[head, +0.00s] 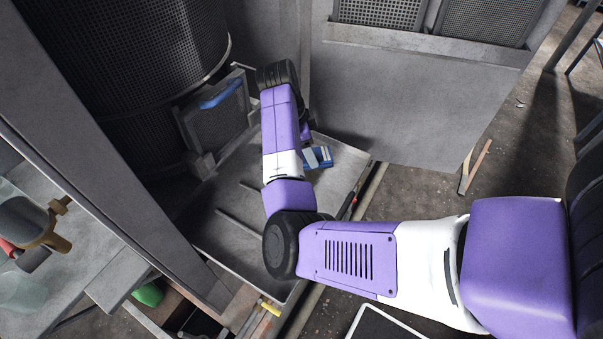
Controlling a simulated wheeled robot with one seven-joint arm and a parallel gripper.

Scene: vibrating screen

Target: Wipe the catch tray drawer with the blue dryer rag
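A wide, shallow grey metal tray (232,243), which looks like the catch tray drawer, lies low in the middle of the head view, with thin raised strips on its floor. A blue thing with a pale band (318,158) lies at its far right side; it may be the blue dryer rag, but I cannot be sure. My purple and white arm reaches in from the right and bends over the tray. My gripper is mostly hidden behind my forearm; a small purple part (306,131) shows just above the blue thing. I cannot see fingertips, or whether they touch it.
A dark perforated drum (140,75) and a hatch with a blue handle-like piece (221,93) stand at the back left. A grey panel (410,100) rises behind on the right. A slanted metal post (110,195) borders the left. Open concrete floor (420,207) lies right.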

